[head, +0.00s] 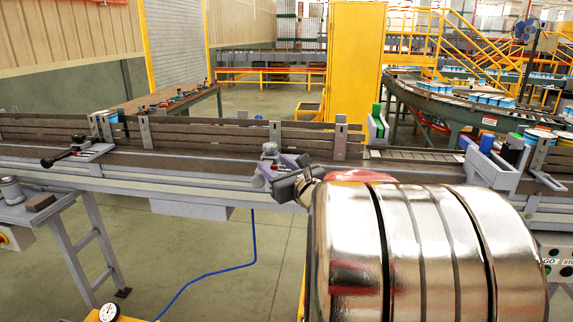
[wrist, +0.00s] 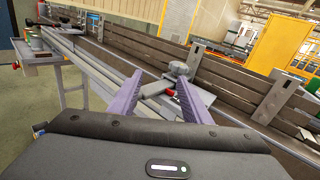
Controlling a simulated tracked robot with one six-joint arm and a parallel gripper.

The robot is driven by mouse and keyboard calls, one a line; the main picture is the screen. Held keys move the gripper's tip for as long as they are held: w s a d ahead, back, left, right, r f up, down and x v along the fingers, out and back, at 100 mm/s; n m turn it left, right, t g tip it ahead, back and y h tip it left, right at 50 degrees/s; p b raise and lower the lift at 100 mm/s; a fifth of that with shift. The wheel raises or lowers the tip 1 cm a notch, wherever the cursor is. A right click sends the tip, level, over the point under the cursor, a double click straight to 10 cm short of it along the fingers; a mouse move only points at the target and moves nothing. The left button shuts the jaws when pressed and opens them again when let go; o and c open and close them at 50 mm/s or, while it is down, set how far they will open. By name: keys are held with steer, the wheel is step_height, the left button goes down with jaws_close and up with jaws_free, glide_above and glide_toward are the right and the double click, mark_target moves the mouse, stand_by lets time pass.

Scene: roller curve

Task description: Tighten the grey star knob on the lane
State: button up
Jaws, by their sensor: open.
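The grey star knob (head: 270,149) stands on a bracket at the near side of the lane (head: 215,163), near the middle of the head view. In the wrist view the knob (wrist: 179,70) shows beyond the fingertips, nearer the right one, with a grey block and a small red part below it. My gripper (wrist: 158,84) has two purple fingers spread apart with nothing held between them. In the head view my gripper (head: 277,172) is just below and beside the knob, partly hidden by my shiny arm. I cannot tell whether a finger touches the bracket.
A black-handled clamp (head: 62,157) sits on the lane further left. Slatted guard rails (head: 210,133) run behind the lane. A side stand (head: 40,208) with a jar and a dark block is at left.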

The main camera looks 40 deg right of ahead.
steer(key=s+a+f+n+g+y, duration=0.1)
steer(key=a+f+n+g+y, duration=0.15)
steer(key=a+n, duration=0.6)
steer(key=s+a+f+n+g+y, duration=0.15)
steer(key=a+n+y, duration=0.25)
steer(key=a, duration=0.9)
steer(key=s+a+f+n+g+y, duration=0.15)
steer(key=a+n+y, duration=0.25)
steer(key=a+n, duration=0.5)
steer(key=s+a+f+n+g+h, duration=0.1)
steer(key=s+a+f+n+g, duration=0.4)
steer(key=s+a+n, duration=0.35)
steer(key=s+d+f+n+h, duration=0.1)
steer(key=s+n+h, duration=0.1)
steer(key=s+n, duration=0.2)
steer(key=s+d+f+n+g+h, duration=0.1)
steer(key=s+d+f+n+h, duration=0.1)
steer(key=s, duration=0.4)
steer(key=shift+s+d+n+h, duration=0.15)
steer(key=shift+n+h, duration=0.3)
steer(key=shift+n, duration=0.55)
steer(key=shift+c, duration=0.4)
